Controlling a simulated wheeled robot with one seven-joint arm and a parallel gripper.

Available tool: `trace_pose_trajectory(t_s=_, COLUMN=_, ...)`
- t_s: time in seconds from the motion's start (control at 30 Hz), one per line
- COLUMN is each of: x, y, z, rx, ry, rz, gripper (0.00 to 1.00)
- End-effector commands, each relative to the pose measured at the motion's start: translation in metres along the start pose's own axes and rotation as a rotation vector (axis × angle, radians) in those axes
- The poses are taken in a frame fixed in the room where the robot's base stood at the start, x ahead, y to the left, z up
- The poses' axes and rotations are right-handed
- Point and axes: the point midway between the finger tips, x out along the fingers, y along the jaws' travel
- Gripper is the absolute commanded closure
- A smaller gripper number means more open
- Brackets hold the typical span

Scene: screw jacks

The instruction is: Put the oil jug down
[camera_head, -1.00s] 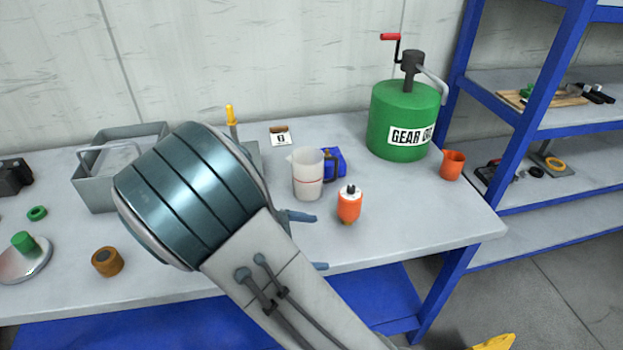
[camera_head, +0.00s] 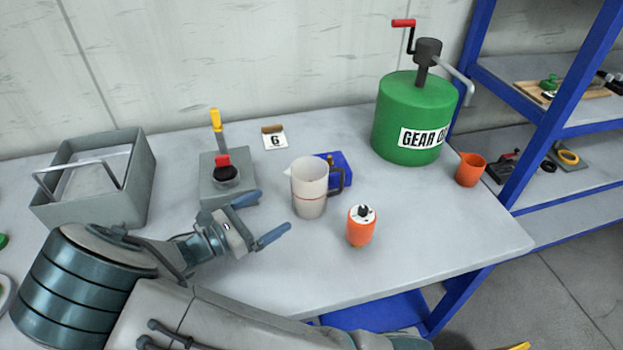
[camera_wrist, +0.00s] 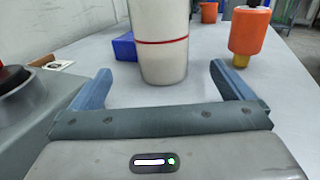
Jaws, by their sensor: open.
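The oil jug (camera_head: 309,188) is a whitish translucent jug with a red line, a spout and a dark handle on its right. It stands upright on the grey workbench (camera_head: 420,238). In the wrist view the jug (camera_wrist: 161,45) stands ahead, beyond the fingertips and roughly between them. My gripper (camera_head: 266,218) is open and empty, to the left of the jug and in front of it. Its two blue fingers also show in the wrist view (camera_wrist: 158,78), with a gap to the jug.
An orange-and-white canister (camera_head: 361,226) stands right of the jug. A blue block (camera_head: 341,165) sits behind it. A green gear-oil drum (camera_head: 405,115), an orange cup (camera_head: 470,169) and a grey bin (camera_head: 125,190) stand farther off.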

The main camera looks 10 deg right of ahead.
Motion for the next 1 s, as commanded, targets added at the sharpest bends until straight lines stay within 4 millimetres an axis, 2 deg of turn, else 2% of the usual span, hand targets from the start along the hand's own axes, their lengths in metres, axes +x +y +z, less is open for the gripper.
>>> trace_pose_trajectory(t_s=0.3, x=0.072, y=-0.005, z=0.001, rx=-0.001, ry=-0.002, rz=-0.031, gripper=0.0)
trace_pose_trajectory(t_s=0.4, x=0.084, y=-0.004, z=0.0, rx=-0.001, ry=0.0, rz=-0.028, gripper=0.0)
trace_pose_trajectory(t_s=0.63, x=0.099, y=-0.004, z=-0.001, rx=-0.001, ry=-0.002, rz=-0.024, gripper=0.0)
trace_pose_trajectory(t_s=0.83, x=0.129, y=-0.003, z=-0.004, rx=-0.001, ry=-0.001, rz=-0.024, gripper=0.0)
trace_pose_trajectory(t_s=1.0, x=0.141, y=-0.003, z=-0.004, rx=0.0, ry=0.001, rz=-0.022, gripper=0.0)
